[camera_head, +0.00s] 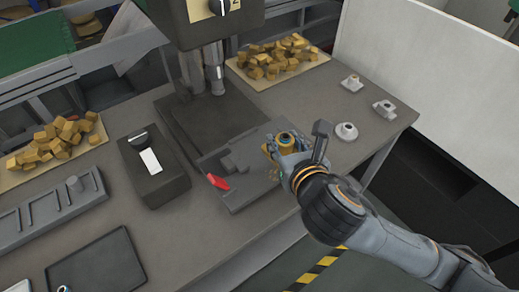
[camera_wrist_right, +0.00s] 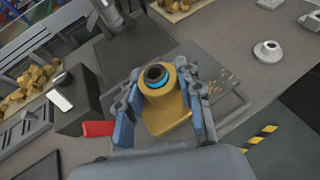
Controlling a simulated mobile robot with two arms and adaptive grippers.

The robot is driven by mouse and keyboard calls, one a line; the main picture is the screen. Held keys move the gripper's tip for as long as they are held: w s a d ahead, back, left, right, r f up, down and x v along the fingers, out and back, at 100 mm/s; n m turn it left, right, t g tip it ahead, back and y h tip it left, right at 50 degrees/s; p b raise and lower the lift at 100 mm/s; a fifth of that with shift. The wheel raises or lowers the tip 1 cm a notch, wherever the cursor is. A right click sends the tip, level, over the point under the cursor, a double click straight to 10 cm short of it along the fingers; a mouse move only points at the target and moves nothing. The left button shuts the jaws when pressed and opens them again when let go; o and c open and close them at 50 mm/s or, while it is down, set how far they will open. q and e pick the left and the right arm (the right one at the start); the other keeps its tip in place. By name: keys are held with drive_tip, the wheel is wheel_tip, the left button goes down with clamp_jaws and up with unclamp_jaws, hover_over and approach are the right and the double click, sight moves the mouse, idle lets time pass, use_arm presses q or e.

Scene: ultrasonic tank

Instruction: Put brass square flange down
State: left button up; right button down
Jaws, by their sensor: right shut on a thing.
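The brass square flange (camera_wrist_right: 166,118) is a yellow square plate with a raised round hub, dark in the middle with a blue ring. It sits between the two fingers of my right gripper (camera_wrist_right: 160,82), which is shut on it. In the head view my right gripper (camera_head: 283,150) holds the flange (camera_head: 286,140) over the right end of the grey vice (camera_head: 240,164). The gripper hides part of the flange, and I cannot tell whether it touches what lies below. My left gripper is not in view.
A dark box (camera_head: 153,180) is to the left. Several grey flanged parts (camera_head: 346,131) stand at the right. Bare tabletop shows in front.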

drive_tip(key=w+a+f, duration=0.2)
drive_tip(key=w+a, duration=0.1)
drive_tip(key=w, duration=0.1)
hover_over(260, 155)
wheel_tip(260, 155, down, 5)
drive_tip(key=shift+s, duration=0.1)
drive_tip(key=shift+w+a+f, duration=0.1)
drive_tip(key=shift+w+f, duration=0.15)
drive_tip(key=shift+f, duration=1.6)
drive_tip(key=shift+f, duration=0.1)
drive_tip(key=c, duration=0.9)
unclamp_jaws()
drive_tip(key=shift+s+f, duration=0.1)
drive_tip(key=shift+f, duration=0.05)
